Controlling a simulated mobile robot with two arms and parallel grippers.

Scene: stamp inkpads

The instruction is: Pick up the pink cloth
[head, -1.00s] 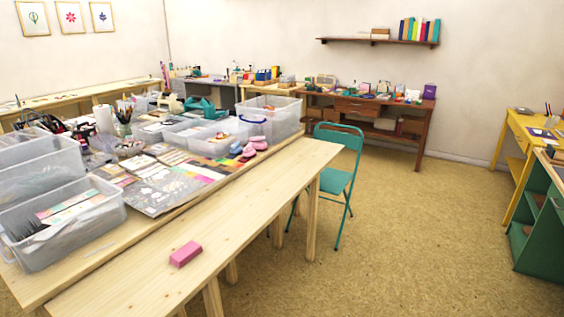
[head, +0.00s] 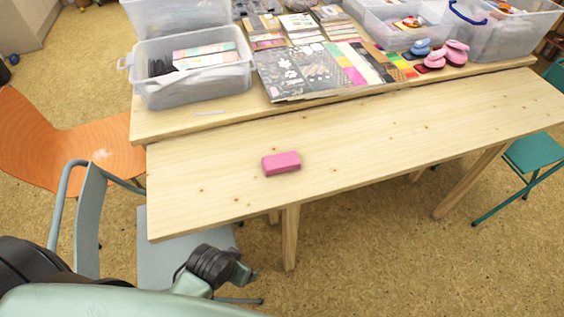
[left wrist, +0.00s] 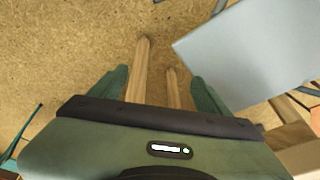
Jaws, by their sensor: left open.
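The pink cloth (head: 281,164) looks like a small folded, block-shaped bundle. It lies alone on the front part of the light wooden table (head: 380,140), near the middle of the head view. My left gripper (left wrist: 159,76) is open in the left wrist view, with nothing between its fingers. Wooden table legs and the floor show beyond the fingers. The cloth does not show in the left wrist view. In the head view part of my arm shows at the bottom left, below the table edge and apart from the cloth. My right gripper is not in view.
Clear bins (head: 195,96), sheets of stickers (head: 310,72) and pink and blue stampers (head: 455,50) stand on the raised back part of the table. The tabletop around the cloth is clear. A grey-blue chair (head: 90,220) and an orange chair (head: 45,145) stand at left.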

